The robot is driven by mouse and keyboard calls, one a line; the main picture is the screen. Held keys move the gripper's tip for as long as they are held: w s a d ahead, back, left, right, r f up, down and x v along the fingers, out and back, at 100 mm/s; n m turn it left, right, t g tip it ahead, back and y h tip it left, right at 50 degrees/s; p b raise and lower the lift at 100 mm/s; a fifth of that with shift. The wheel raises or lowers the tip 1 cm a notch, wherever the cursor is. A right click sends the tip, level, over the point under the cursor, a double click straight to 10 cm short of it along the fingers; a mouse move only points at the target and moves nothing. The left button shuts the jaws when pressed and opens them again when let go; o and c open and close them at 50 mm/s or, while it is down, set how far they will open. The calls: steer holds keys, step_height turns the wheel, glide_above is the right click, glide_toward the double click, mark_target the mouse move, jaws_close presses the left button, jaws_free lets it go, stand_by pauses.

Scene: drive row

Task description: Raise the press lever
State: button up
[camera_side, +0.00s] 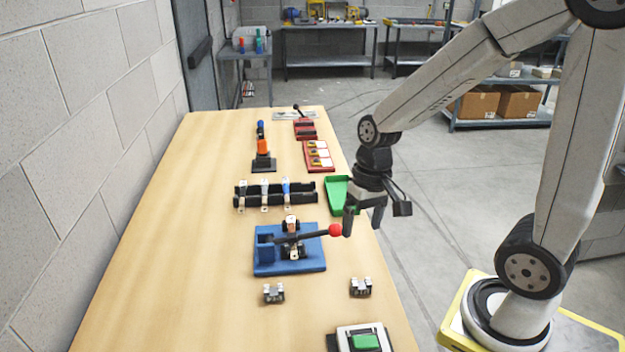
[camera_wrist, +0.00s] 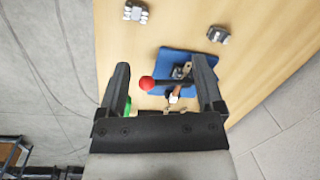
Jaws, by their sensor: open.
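The press lever (camera_side: 310,235) is a dark rod with a red ball knob (camera_side: 335,230), mounted on a blue press base (camera_side: 264,268) on the table. The rod runs nearly level, with the knob toward the table's right edge. My gripper (camera_side: 363,222) is open, pointing down, just right of the knob in the side view. In the wrist view the red knob (camera_wrist: 147,83) shows between the two fingers of my gripper (camera_wrist: 163,78), closer to the left finger. The blue base (camera_wrist: 183,62) lies beyond it, partly hidden by the right finger. I cannot tell whether a finger touches the knob.
A green tray (camera_side: 341,196) lies behind my gripper. A black rack (camera_side: 304,190) with several upright pieces stands behind the press. Two small metal blocks (camera_side: 273,293) (camera_side: 361,287) and a green-button box (camera_side: 365,341) are in front. The table's left side is clear beside the wall.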

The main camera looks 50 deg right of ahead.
steer(key=w+d+r+m+t+y, duration=0.1)
steer(key=w+d+m+t+y, duration=0.35)
steer(key=d+m+y, duration=0.35)
steer(key=w+d+r+m+t+y, duration=0.1)
steer(key=w+d+m+t+y, duration=0.2)
steer(key=d+m+t+y, duration=0.5)
steer(key=m+g+h, duration=0.2)
steer(key=g, duration=0.2)
glide_toward(336, 230)
steer(key=shift+w+a+f, duration=0.1)
steer(key=shift+w+a, duration=0.15)
steer(key=shift+w, duration=0.2)
steer(key=shift+w+a+f, duration=0.1)
steer(key=shift+w+a, duration=0.1)
steer(key=shift+w, duration=0.2)
steer(key=shift+f, duration=0.5)
steer(key=shift+w+a, duration=0.1)
steer(key=shift+x, duration=3.75)
steer(key=shift+r, duration=0.1)
